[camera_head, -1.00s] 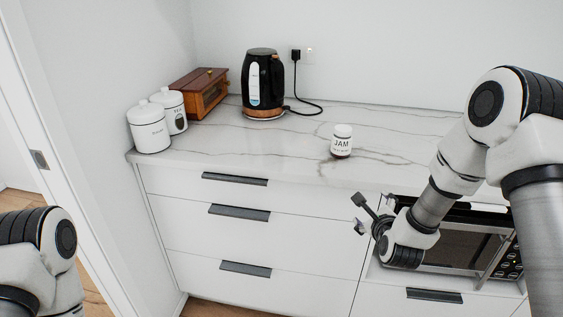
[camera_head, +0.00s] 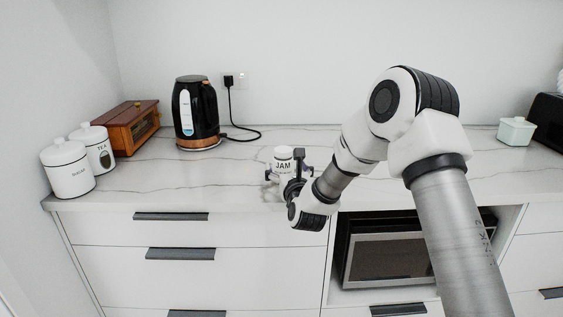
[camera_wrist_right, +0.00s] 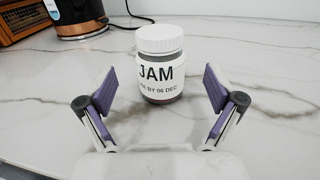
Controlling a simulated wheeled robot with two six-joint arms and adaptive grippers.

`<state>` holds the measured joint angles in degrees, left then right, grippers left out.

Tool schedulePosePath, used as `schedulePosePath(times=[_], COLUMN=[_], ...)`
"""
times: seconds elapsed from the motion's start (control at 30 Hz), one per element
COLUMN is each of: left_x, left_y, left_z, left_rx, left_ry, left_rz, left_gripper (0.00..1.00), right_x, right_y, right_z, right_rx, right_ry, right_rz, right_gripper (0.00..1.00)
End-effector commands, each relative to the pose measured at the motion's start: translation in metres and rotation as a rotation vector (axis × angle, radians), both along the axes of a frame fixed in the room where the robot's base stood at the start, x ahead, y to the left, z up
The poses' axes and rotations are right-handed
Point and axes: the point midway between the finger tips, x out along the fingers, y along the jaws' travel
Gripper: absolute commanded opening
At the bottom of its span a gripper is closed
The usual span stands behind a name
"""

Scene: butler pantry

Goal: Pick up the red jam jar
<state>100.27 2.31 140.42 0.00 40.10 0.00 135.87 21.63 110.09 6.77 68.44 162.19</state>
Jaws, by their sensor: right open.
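The jam jar (camera_head: 283,157) stands upright on the marble counter, with a white lid and a white label reading JAM. In the right wrist view the jar (camera_wrist_right: 161,62) is ahead, between and just beyond the fingertips, and a dark reddish band shows below its label. My right gripper (camera_head: 289,172) is at the jar's near side in the head view. In the right wrist view the right gripper (camera_wrist_right: 160,90) is open and empty, one finger to each side, with a gap to the jar. My left gripper is not in view.
A black kettle (camera_head: 197,112), a wooden box (camera_head: 127,127) and two white canisters (camera_head: 68,170) stand on the left of the counter (camera_head: 175,180). A pale green container (camera_head: 516,132) is at the far right. Counter around the jar is clear. A microwave (camera_head: 388,258) sits below.

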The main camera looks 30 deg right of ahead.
Motion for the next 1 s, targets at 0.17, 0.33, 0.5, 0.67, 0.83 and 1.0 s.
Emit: schedulePosePath(times=[0.17,0.33,0.5,0.67,0.83,1.0], left_x=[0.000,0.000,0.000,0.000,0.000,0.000], left_y=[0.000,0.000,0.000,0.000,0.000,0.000], left_z=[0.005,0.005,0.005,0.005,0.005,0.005], left_rx=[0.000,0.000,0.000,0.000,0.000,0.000], left_ry=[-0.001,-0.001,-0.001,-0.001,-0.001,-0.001], left_rz=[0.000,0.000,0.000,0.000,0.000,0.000], left_gripper=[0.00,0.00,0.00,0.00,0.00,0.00], right_x=[0.030,0.040,0.039,0.039,0.039,0.039], right_y=[-0.012,-0.016,-0.015,-0.015,-0.015,-0.015], right_z=[-0.001,-0.002,-0.002,-0.002,-0.001,0.000], right_rx=[-0.002,-0.001,-0.001,-0.001,-0.002,-0.001], right_ry=[0.003,0.005,0.005,0.005,0.004,0.004], right_rz=[0.000,0.001,0.001,0.001,0.001,0.001], right_gripper=[0.92,0.92,0.74,0.18,0.11,0.11])
